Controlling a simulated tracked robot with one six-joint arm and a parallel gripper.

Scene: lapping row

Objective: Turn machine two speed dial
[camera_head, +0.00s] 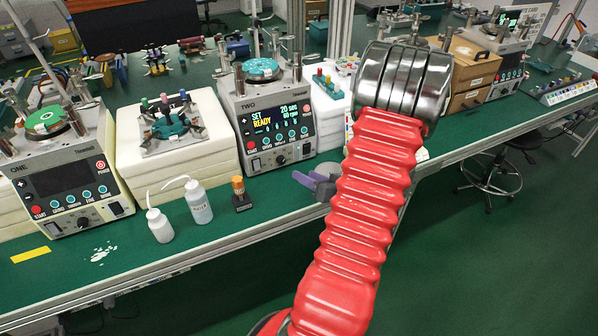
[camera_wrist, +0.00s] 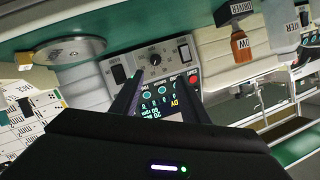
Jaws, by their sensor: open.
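Machine two (camera_head: 240,108) is a grey unit with a lit screen reading SET READY, 20 sec and 60 rpm. Its black dial (camera_head: 280,160) sits low on the front panel, under the row of teal buttons. In the wrist view the panel is upside down and the dial (camera_wrist: 155,59) shows with a pale pointer mark. My gripper (camera_head: 309,182) is open, with purple-grey fingers in front of and to the right of the panel's lower part. In the wrist view its fingers (camera_wrist: 167,80) point toward the dial, apart from it, with nothing between them. My red sleeved arm hides the wrist in the head view.
Two white bottles (camera_head: 160,225) (camera_head: 200,203) and an orange-capped driver (camera_head: 240,193) stand left of my gripper. Machine one (camera_head: 70,185) is at far left. Green bench (camera_head: 130,262) in front is mostly clear.

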